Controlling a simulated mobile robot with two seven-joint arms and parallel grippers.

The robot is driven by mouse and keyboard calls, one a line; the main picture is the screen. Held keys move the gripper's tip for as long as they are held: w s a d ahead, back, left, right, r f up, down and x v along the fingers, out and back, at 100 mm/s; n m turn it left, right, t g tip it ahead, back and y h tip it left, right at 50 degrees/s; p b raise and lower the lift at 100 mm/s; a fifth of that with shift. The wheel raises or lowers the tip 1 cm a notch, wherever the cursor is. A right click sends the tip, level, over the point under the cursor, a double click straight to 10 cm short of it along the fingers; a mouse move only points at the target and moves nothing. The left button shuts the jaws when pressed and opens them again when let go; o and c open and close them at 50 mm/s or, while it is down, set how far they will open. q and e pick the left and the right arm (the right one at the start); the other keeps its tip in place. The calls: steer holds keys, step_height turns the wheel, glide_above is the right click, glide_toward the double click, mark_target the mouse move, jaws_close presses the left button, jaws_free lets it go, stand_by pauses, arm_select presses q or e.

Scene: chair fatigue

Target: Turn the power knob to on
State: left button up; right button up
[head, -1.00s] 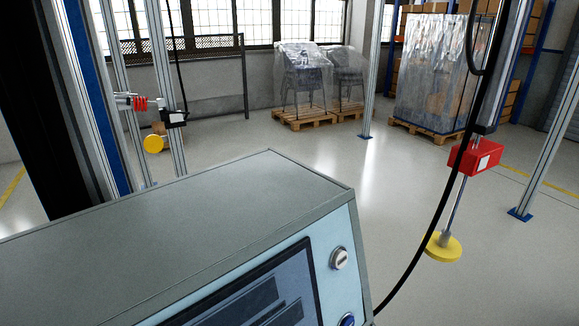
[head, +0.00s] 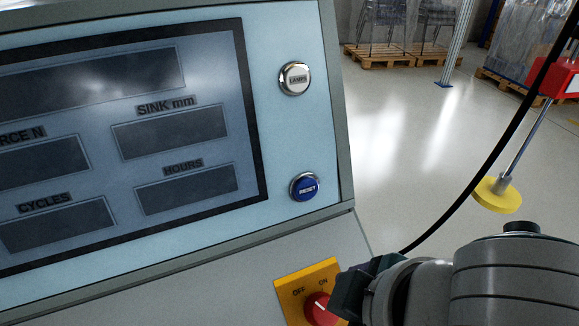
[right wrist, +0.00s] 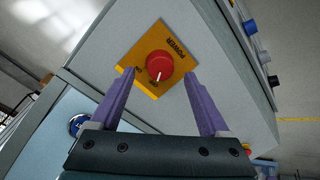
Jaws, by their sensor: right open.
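The red power knob (right wrist: 159,66) sits on a yellow plate (right wrist: 130,48) marked POWER on the machine's front. In the right wrist view its white mark points down, towards a label too small to read surely. In the head view the knob (head: 317,308) is partly hidden, with OFF and ON lettered above it. My right gripper (right wrist: 158,73) is open, with one purple finger on each side of the knob. I see gaps beside the knob, but cannot tell how far the fingertips are from the panel. My left gripper is not in view.
The display panel (head: 250,205) has a LAMPS button (head: 295,78) and a blue RESET button (head: 304,187) above the knob. A black cable (head: 470,185) and a yellow disc on a rod (head: 497,195) are at the right. Open floor (head: 400,150) lies beyond.

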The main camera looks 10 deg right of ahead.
mark_target(322, 310)
steer(key=shift+x, duration=1.35)
jaws_close()
